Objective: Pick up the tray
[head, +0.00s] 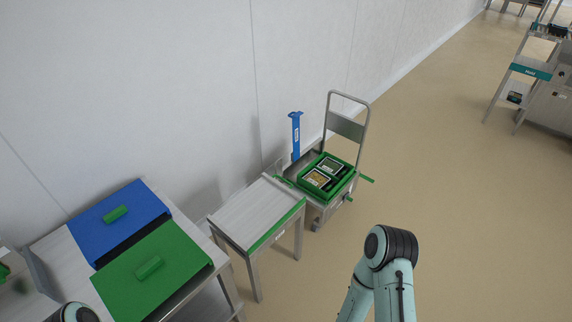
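A green crate (351,178) sits on a metal cart to the right of the middle of the head view. Two small packed trays lie in it. The nearer tray (319,179) has tan contents and the farther tray (331,166) looks darker; the details are too small to tell. Neither of my grippers is in view. Only a bent joint of one arm shows at the bottom right of centre, and a small piece of my other arm shows at the bottom left. Both are apart from the crate in the picture.
The cart has an upright handle (347,127). A metal table (257,212) with a green edge stands beside it. Floor (450,190) to the right is clear.

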